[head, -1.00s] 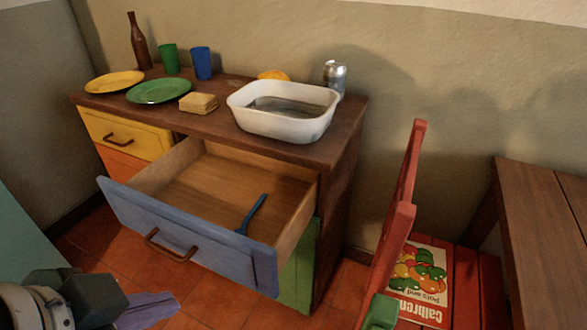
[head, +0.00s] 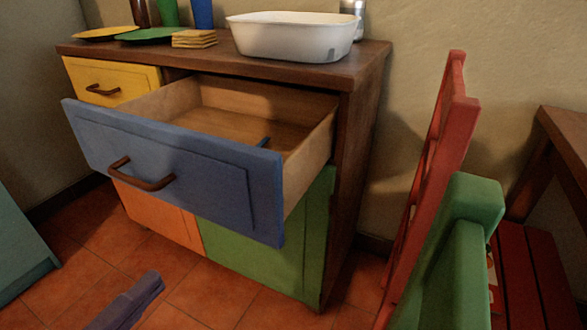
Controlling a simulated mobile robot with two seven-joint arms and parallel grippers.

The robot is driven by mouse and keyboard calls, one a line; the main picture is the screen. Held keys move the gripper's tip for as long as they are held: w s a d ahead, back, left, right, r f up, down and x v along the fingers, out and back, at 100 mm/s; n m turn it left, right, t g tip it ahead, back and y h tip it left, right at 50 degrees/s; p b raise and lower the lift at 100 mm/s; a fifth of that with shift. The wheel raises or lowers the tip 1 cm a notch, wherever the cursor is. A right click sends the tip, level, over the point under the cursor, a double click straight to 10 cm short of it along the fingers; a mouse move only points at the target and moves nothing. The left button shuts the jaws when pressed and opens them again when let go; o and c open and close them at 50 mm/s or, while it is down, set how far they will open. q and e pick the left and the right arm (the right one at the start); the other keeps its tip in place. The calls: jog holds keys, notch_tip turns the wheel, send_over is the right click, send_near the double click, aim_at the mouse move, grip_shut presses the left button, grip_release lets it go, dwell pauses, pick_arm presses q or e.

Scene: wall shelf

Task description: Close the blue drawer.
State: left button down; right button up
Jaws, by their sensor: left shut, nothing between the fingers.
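The blue drawer (head: 190,170) is pulled well out of the wooden cabinet (head: 345,160). It has a brown handle (head: 142,180) on its front. A blue utensil (head: 263,142) lies inside, mostly hidden by the drawer front. My left gripper (head: 152,283) shows at the bottom left as purplish fingers, shut and empty. In the picture it is below the drawer front and apart from it. My right gripper is not in view.
A yellow drawer (head: 112,82) is shut. A red chair (head: 440,150) and a green chair-like piece (head: 470,220) stand at the right. Tiled floor (head: 205,290) shows before the cabinet.

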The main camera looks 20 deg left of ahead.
aim_at(232, 201)
pick_arm(q)
jog(key=w, duration=0.4)
jog(key=w+b, duration=0.1)
jog(key=w, duration=0.3)
jog(key=w+d+b, duration=0.1)
jog(key=w, duration=0.4)
jog(key=shift+w+r, duration=0.1)
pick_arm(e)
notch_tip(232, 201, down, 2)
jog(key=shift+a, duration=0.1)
